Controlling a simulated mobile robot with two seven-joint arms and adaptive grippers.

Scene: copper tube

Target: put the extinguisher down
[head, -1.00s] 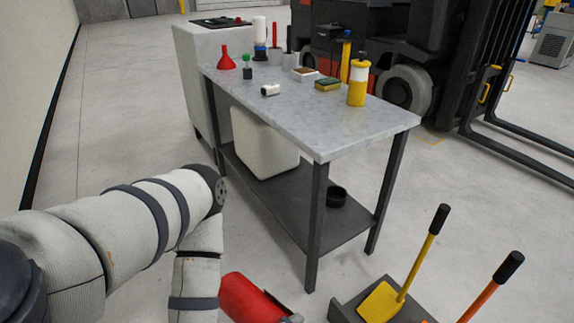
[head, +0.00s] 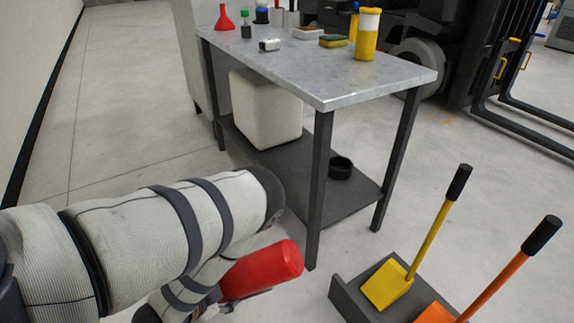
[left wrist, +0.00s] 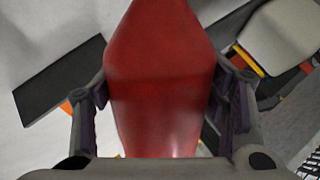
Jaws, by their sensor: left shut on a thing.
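The red extinguisher (head: 266,270) is held near the floor, in front of the table's near leg in the head view. It lies tilted, close to horizontal in that picture. In the left wrist view the extinguisher (left wrist: 160,75) fills the middle, between the two fingers of my left gripper (left wrist: 165,100). My left gripper is shut on it. In the head view the gripper is mostly hidden behind my arm and the extinguisher. I cannot tell whether the extinguisher touches the floor. My right gripper is not in view.
A metal table (head: 350,88) with a lower shelf (head: 325,205) stands ahead, holding a red funnel (head: 224,18), a yellow bottle (head: 368,35) and small items. A dark tray (head: 350,302) with a yellow shovel (head: 388,286) and an orange one (head: 436,313) stands right. Floor at left is clear.

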